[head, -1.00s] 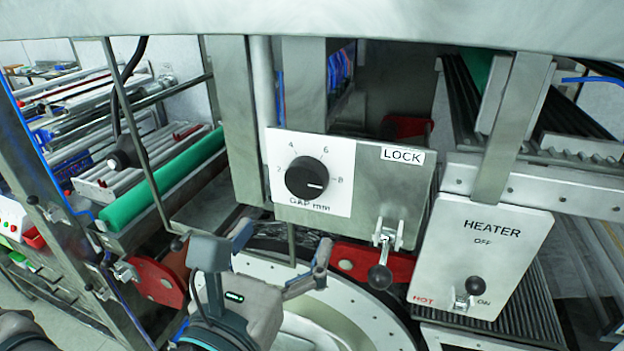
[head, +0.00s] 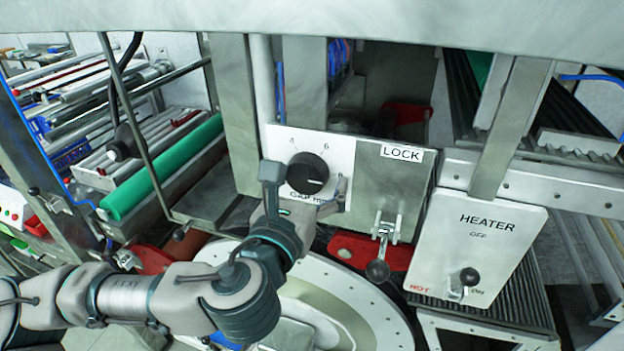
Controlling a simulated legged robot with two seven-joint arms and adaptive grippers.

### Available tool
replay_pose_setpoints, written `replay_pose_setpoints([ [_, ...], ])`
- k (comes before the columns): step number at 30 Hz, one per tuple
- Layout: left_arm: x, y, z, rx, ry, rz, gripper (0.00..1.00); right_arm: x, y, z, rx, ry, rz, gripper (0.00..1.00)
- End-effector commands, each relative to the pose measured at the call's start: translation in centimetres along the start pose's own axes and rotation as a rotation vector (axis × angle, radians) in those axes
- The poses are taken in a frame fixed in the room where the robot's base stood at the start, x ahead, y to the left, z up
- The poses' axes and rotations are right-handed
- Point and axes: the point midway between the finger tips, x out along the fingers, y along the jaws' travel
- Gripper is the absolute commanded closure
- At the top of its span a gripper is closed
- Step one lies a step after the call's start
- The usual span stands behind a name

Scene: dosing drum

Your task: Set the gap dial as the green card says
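The black gap dial (head: 308,173) sits on a white panel with the numbers 4 and 6 showing above it. Its white mark points right and slightly down. My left gripper (head: 305,187) is open in front of the panel, one finger at the dial's left and the other at its lower right. Small gaps seem to remain between fingers and dial, but contact is hard to judge. The fingers hide the 2, the 8 and part of the "GAP mm" label. No green card shows. My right gripper is not in view.
A lock lever (head: 378,268) hangs below the LOCK label (head: 402,153) right of the dial. The heater box (head: 475,250) with its own lever stands further right. A green roller (head: 165,165) is at left, and a round drum lid (head: 350,300) lies below.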

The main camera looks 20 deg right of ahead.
Motion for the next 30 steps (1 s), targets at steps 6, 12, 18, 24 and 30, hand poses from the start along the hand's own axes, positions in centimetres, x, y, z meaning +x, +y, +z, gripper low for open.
replay_pose_setpoints([
  [6, -0.2, 0.2, 0.1, -0.002, -0.002, 0.0, 0.68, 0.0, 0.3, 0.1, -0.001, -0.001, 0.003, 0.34],
  [12, 0.1, 0.0, 0.1, -0.001, -0.001, 0.005, 0.68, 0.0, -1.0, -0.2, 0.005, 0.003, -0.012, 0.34],
  [18, 0.2, 0.0, 0.1, -0.003, -0.002, 0.003, 0.68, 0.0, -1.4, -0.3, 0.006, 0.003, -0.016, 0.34],
  [24, 0.2, -0.1, 0.1, -0.042, -0.003, 0.002, 0.68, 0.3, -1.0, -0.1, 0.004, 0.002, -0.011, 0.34],
  [30, 0.2, -0.1, 0.1, -0.155, -0.005, 0.002, 0.68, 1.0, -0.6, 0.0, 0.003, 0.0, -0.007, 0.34],
])
